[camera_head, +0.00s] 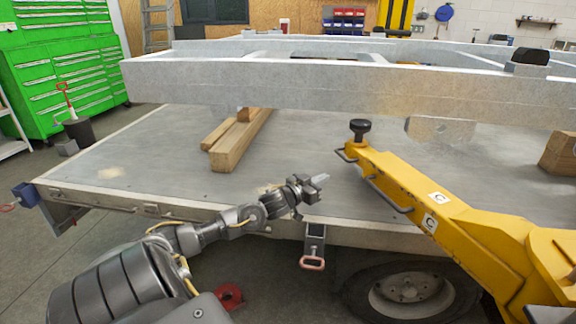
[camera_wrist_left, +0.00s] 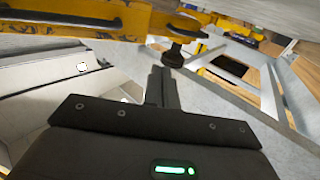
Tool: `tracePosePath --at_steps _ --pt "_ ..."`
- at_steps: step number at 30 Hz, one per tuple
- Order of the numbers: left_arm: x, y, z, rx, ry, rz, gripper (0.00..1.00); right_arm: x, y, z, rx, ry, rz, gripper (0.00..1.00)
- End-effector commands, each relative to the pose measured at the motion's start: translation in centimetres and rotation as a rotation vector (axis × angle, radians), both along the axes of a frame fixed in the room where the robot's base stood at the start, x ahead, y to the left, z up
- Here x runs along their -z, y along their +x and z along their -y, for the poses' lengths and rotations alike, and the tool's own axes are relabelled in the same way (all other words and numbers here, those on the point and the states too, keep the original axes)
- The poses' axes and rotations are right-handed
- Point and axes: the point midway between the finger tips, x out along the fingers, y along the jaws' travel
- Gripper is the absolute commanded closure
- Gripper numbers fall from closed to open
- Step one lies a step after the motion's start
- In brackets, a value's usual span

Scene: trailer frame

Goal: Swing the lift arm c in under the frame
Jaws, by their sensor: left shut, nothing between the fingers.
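The lift arm c (camera_head: 445,214) is a yellow beam marked "C", reaching in from the right over the trailer bed. It has a black pad (camera_head: 360,128) on its tip and a dark handle rail along its near side. The tip stands close to the near beam of the grey frame (camera_head: 250,85), just short of its near side as I see it. My left gripper (camera_head: 321,179) is shut and empty, left of the arm's tip and apart from it. In the left wrist view the gripper (camera_wrist_left: 162,75) points toward the black pad (camera_wrist_left: 176,54) and the yellow arm (camera_wrist_left: 75,30). My right gripper is not in view.
Wooden beams (camera_head: 238,142) lie on the flat trailer bed (camera_head: 130,165) under the frame. A post with a red handle (camera_head: 313,262) hangs at the bed's near edge. A wheel (camera_head: 408,292) is below. Green cabinets (camera_head: 62,65) stand at left. The bed's left part is mostly clear.

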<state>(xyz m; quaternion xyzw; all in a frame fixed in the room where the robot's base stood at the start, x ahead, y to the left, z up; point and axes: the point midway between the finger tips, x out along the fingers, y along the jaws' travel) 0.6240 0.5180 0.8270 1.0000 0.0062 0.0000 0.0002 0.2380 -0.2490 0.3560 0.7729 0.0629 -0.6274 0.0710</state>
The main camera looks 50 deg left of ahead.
Motion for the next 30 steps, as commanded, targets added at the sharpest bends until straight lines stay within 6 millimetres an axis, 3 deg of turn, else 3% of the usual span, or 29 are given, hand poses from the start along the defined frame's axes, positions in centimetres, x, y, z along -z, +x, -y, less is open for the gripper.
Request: tracePosePath --at_steps 6,15,26,28,30 --pt "0.2 -4.3 -1.0 0.003 0.001 -0.005 1.0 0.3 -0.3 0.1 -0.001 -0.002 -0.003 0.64" --pt "0.1 -8.4 -2.1 0.001 0.0 -0.002 1.0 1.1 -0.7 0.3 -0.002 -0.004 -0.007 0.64" --pt "0.1 -9.6 -2.5 0.0 0.0 -0.001 1.0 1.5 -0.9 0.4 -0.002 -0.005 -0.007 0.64" --pt "0.9 -9.8 -2.6 -0.012 0.0 -0.015 1.0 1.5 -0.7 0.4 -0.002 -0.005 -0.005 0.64" --pt "3.2 -10.2 -2.9 -0.042 0.001 -0.055 1.0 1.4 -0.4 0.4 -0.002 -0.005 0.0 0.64"
